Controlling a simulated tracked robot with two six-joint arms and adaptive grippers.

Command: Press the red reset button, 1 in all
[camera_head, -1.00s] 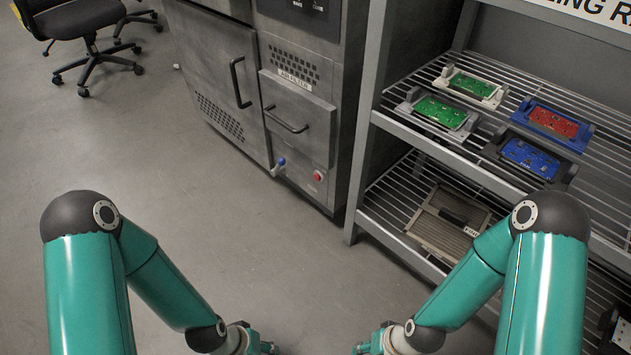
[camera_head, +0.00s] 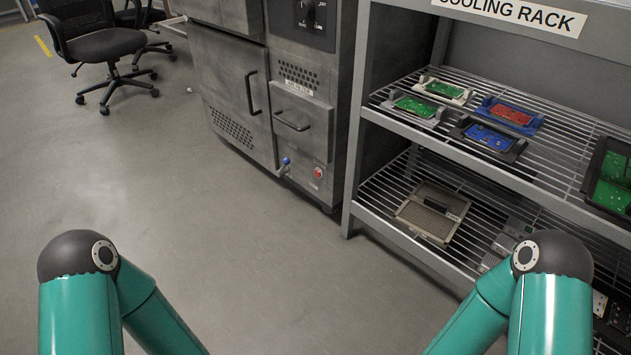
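The red reset button (camera_head: 318,173) is a small round red knob low on the front of the grey metal oven cabinet (camera_head: 232,100), right of a blue-handled valve (camera_head: 286,163). It stands well ahead of my arms, and nothing covers it. My two green arms come in from the lower left and lower right. Both grippers are below the bottom edge of the picture, so their state is hidden.
A cooling rack (camera_head: 362,213) stands right of the cabinet, with circuit boards in holders on its upper shelf and a filter-like panel (camera_head: 432,212) on the lower one. A black office chair (camera_head: 98,45) is at the upper left. The floor (camera_head: 220,240) ahead is clear.

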